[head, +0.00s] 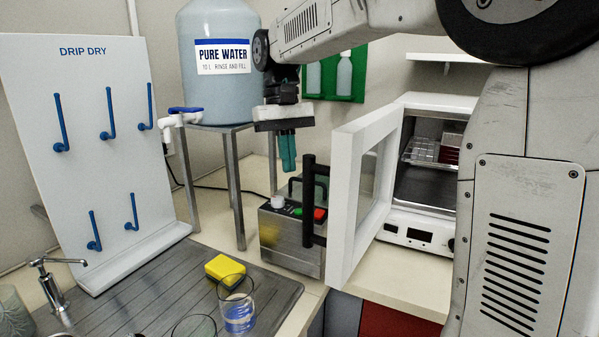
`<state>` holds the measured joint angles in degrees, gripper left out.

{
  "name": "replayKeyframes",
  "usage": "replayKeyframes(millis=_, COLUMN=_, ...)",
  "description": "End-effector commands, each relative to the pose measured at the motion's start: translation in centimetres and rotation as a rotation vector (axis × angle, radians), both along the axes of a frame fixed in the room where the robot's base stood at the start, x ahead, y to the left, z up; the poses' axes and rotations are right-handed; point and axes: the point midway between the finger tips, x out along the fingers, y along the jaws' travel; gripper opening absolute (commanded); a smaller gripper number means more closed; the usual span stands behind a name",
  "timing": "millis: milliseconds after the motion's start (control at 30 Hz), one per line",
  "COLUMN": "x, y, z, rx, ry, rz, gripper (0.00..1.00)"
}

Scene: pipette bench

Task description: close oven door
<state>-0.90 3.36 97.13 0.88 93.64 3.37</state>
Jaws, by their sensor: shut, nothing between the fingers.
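The white oven (425,160) stands on the bench at the right. Its door (350,190) has a window and stands wide open, swung out towards the left and the front. A wire rack with a dark red item shows inside; my arm hides the oven's right side. A black bar handle (308,200) sits on the door's outer face. My gripper (288,168) points down with its teal fingers shut and empty. In the picture it is just left of the door handle, in front of the water bottle's stand; I cannot tell the exact gap in depth.
A steel box with red and green buttons (290,240) stands beside the door's outer face. A large water bottle (222,95) rests on a metal stand at the back. A drip-dry board (95,150), a yellow sponge (225,268) and glassware (237,310) are at the left and front.

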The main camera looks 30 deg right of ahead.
Motion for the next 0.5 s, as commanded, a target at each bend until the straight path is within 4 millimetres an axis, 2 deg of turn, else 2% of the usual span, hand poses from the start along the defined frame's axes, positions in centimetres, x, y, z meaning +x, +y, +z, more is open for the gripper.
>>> replayKeyframes(millis=400, x=-2.2, y=0.1, z=-8.4, rx=-0.001, ry=0.001, rz=0.001, gripper=0.00)
replayKeyframes(millis=500, x=-4.0, y=0.2, z=-8.0, rx=-0.002, ry=-0.004, rz=0.001, gripper=0.00)
